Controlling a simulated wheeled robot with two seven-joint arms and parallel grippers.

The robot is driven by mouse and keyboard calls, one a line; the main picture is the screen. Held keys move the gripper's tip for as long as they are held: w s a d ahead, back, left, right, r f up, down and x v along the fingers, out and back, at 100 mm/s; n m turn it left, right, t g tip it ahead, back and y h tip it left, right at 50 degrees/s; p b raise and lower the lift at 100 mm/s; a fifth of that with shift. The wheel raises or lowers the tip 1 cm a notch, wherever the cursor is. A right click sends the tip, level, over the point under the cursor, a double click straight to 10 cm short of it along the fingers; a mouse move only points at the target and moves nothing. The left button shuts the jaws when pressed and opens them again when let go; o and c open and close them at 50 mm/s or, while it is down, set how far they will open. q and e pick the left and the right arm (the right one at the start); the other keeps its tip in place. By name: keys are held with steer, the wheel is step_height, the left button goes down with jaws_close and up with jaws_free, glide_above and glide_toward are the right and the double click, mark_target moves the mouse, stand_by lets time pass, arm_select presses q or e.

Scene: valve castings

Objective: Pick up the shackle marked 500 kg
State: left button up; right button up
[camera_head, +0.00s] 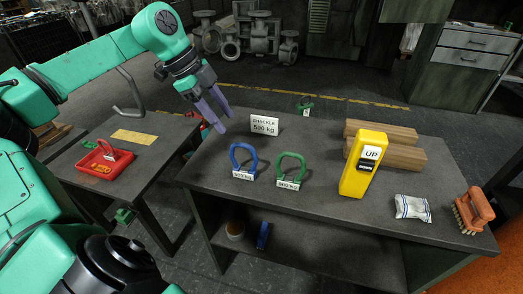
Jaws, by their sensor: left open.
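A blue shackle (243,156) stands on the dark workbench (215,175), with a white tag at its foot that seems to read 500 kg. A green shackle (291,166) stands to its right; its tag is small and seems to show a different figure. A white sign (264,125) behind them reads SHACKLE and seems to say 500 kg. My left gripper (220,118) has purple fingers, is open and empty, and hangs above the bench's back left corner, up and left of the blue shackle. My right gripper is out of view.
A yellow block marked UP (362,165), wooden beams (400,155), a white packet (412,207) and a brush (474,210) occupy the bench's right side. A small tagged green shackle (305,104) shows behind. A red tray (92,171) sits on the left table. The bench's front is clear.

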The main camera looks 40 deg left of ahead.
mark_target(243, 146)
arm_select(q)
steer(key=p+x, duration=0.4)
steer(key=x, duration=0.7)
steer(key=shift+a+p, duration=0.1)
steer(key=shift+p, duration=0.25)
steer(key=shift+w+f, duration=0.25)
steer(key=shift+f, duration=0.95)
steer(key=shift+w+f, duration=0.1)
steer(key=shift+f, duration=0.1)
jaws_close()
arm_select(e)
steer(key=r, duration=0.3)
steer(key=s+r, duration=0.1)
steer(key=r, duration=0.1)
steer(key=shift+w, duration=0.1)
